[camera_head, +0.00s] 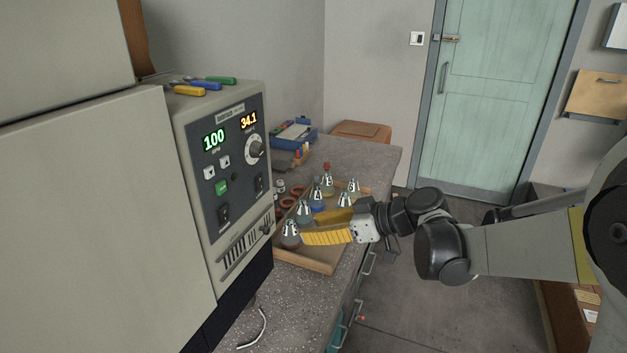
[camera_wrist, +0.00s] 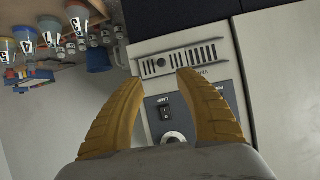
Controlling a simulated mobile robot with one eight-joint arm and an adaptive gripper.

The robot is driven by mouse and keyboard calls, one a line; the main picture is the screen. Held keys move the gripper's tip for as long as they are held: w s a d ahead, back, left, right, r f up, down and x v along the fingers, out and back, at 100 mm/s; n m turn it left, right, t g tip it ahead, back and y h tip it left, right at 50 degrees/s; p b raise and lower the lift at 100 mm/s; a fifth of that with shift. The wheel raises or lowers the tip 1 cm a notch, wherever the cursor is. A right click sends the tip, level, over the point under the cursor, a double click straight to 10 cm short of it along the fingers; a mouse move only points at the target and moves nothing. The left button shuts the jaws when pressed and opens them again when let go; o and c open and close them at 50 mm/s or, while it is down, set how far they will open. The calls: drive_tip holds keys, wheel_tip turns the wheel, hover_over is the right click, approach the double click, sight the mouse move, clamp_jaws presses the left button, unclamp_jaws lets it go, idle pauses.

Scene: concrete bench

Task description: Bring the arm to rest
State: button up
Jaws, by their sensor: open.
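My arm reaches in from the right in the head view, extended over the bench. My gripper (camera_head: 327,226) has yellow ribbed fingers and hangs by the front side of a wooden tray (camera_head: 312,265) of numbered conical flasks. In the wrist view the two fingers of my gripper (camera_wrist: 163,108) stand wide apart with nothing between them. Beyond them is the front panel of a beige machine (camera_wrist: 180,62). Part of the tray and some flasks are hidden behind my gripper in the head view.
The beige machine (camera_head: 222,140) with lit displays stands on the left, screwdrivers (camera_head: 200,87) on its top. The speckled bench (camera_head: 377,165) holds a blue box (camera_head: 295,135) at the back. A green door (camera_head: 495,95) is behind.

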drive_tip(key=s+d+f+m+t+h, duration=0.1)
drive_tip(key=s+d+m+t+h, duration=0.1)
drive_tip(key=s+d+m+h, duration=0.9)
drive_tip(key=s+d+m, duration=0.1)
drive_tip(key=s+d, duration=0.7)
drive_tip(key=s, duration=0.4)
drive_tip(key=shift+d+f+m+h, duration=0.15)
drive_tip(key=shift+f+m+h, duration=0.15)
drive_tip(key=shift+s, duration=0.1)
